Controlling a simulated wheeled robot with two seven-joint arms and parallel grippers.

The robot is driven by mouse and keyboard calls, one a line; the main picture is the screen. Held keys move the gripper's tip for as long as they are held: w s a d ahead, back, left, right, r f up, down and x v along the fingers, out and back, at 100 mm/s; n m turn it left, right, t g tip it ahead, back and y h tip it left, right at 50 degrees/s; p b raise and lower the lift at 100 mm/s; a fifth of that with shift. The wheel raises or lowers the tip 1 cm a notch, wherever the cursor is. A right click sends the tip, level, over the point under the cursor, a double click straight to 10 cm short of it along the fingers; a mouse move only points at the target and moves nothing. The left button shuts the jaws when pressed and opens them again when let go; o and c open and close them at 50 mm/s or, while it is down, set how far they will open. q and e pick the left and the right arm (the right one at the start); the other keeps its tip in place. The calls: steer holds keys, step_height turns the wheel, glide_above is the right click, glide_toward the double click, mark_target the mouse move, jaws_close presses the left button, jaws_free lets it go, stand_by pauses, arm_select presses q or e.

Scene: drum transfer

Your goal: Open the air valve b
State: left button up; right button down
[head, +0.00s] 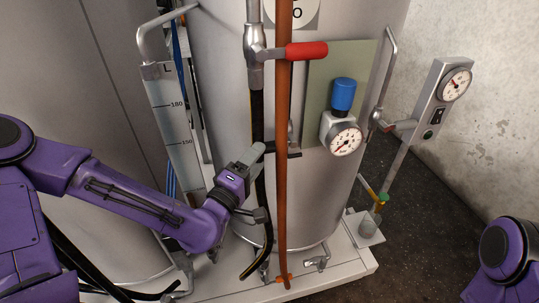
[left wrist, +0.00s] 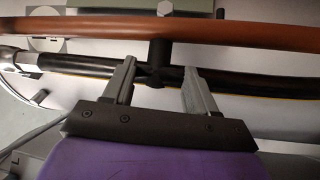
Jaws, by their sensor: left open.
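No label in view marks which valve is air valve b. A valve with a red handle (head: 306,51) sits on the upright pipe in front of the large metal drum. A black hose (head: 257,115) runs down from it beside an orange-brown pipe (head: 283,200). My left gripper (head: 262,184) is open, below the red handle, at the lower part of the hose. In the left wrist view its fingers (left wrist: 159,76) point at the black hose (left wrist: 95,67), with a dark bracket between them and the orange-brown pipe (left wrist: 90,30) beyond. I see no contact. My right gripper is out of view.
A gauge with a blue knob (head: 342,95) is mounted on the green panel (head: 322,60). A scale column (head: 172,120) stands left. Dark floor (head: 430,190) lies clear at right.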

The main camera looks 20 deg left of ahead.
mark_target(269, 144)
arm_select(q)
steer(key=b+x, duration=0.1)
steer(key=x, duration=0.5)
steer(key=shift+w+d+r, duration=0.1)
steer(key=shift+d+r, duration=0.05)
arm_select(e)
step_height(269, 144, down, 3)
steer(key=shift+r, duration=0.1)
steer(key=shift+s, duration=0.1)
